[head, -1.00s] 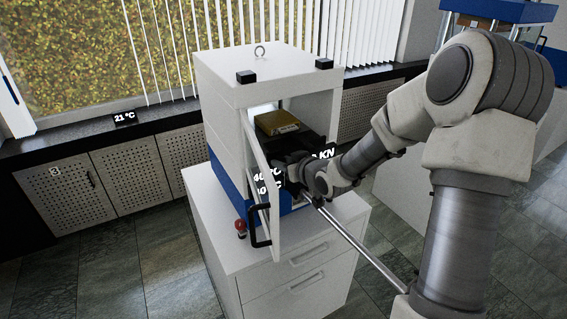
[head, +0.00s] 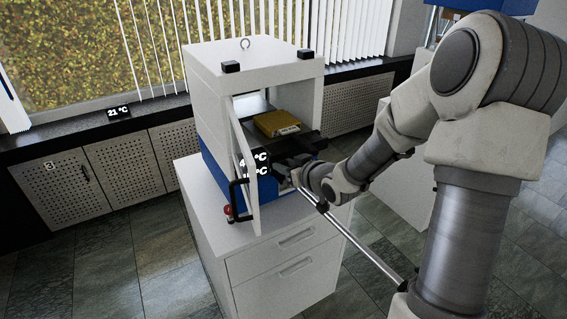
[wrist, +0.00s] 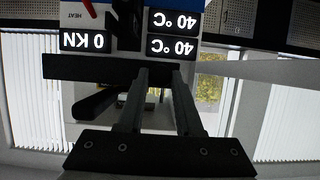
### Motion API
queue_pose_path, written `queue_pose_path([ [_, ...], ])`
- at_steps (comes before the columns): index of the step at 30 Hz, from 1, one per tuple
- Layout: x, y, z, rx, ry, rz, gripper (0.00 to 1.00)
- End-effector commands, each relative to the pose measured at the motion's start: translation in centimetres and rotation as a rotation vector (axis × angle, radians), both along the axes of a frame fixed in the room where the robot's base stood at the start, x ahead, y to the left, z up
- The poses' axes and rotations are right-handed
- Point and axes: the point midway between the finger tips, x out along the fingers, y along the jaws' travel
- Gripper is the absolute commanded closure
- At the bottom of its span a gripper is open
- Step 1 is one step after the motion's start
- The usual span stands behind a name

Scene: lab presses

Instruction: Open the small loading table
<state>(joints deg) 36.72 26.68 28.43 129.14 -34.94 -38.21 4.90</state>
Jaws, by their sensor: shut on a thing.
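The press (head: 240,70) is a white cabinet with a blue base, its door (head: 240,160) swung open to the left. The small loading table (head: 308,143) is a dark plate at the front opening, with a yellow block (head: 277,123) on it. My gripper (head: 287,168) is at the table's front, below the block, partly hidden by my wrist. In the wrist view, my gripper's fingers (wrist: 158,72) are shut on a dark bar that appears to be the front edge of the loading table (wrist: 85,68).
The door's black handle (head: 234,195) and a red knob (head: 228,210) are left of my gripper. The press stands on a white drawer cabinet (head: 285,262). A windowsill (head: 60,134) runs behind.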

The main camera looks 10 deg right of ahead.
Motion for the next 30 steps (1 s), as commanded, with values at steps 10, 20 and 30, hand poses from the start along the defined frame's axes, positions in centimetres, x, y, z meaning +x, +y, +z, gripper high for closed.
queue_pose_path([
  [10,-0.51,-0.18,-0.02,0.0,0.001,0.0,1.0],
  [20,-0.62,-0.23,-0.15,-0.001,0.005,-0.001,0.59],
  [30,-0.48,-0.17,-0.03,0.0,0.001,0.0,0.37],
])
